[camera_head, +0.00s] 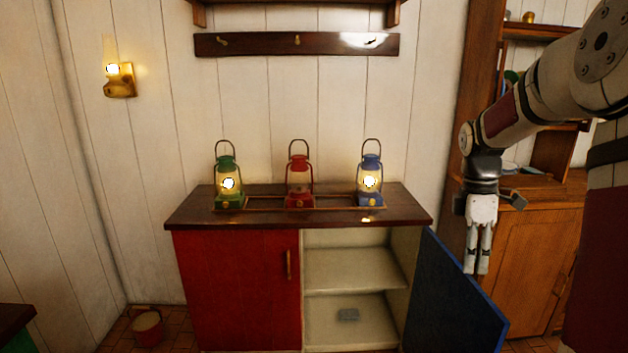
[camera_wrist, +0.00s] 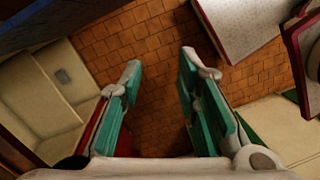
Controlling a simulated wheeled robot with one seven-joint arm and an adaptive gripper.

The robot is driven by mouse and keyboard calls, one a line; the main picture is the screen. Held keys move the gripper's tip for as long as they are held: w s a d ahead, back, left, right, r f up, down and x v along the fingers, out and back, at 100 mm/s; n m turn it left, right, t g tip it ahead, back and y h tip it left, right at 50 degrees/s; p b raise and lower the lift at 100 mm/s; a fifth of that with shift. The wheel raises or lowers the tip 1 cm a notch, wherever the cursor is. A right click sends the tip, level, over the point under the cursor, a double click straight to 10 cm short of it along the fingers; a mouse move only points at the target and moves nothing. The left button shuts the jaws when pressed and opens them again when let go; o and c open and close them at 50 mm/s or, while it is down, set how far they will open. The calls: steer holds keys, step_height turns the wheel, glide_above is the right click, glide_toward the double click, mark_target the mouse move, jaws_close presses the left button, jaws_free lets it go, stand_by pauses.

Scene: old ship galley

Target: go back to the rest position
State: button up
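My gripper (camera_head: 476,271) hangs fingers-down at the right in the head view, in front of the wooden dresser and to the right of the open blue cabinet door (camera_head: 458,300). In the wrist view my gripper (camera_wrist: 160,61) shows its two green-padded fingers apart, with only the brick-tiled floor (camera_wrist: 152,100) between them. It is open and empty. My arm is bent, reaching in from the right edge of the head view.
A green lantern (camera_head: 228,186) and blue lantern (camera_head: 370,184) glow on the cabinet top (camera_head: 190,212); the red lantern (camera_head: 299,187) between them looks unlit. The red door (camera_head: 237,290) is shut. A small grey object (camera_head: 348,315) lies inside the cabinet. A bucket (camera_head: 146,328) stands left.

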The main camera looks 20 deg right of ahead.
steer(key=s+a+r+m+t+h+p, duration=0.1)
steer(key=s+a+r+m, duration=0.15)
steer(key=a+r, duration=0.4)
steer(key=s+a+r+m+t+h+p, duration=0.15)
steer(key=s+a+r, duration=0.25)
steer(key=a, duration=0.6)
steer(key=s+a+r+m+t+y+p, duration=0.2)
steer(key=s+a+m, duration=0.4)
steer(key=s+a, duration=0.7)
steer(key=shift+s+r+m+t+y+p, duration=0.25)
steer(key=shift+s+t+y+p, duration=0.2)
steer(key=shift+s+t+p, duration=0.3)
steer(key=shift+w, duration=0.1)
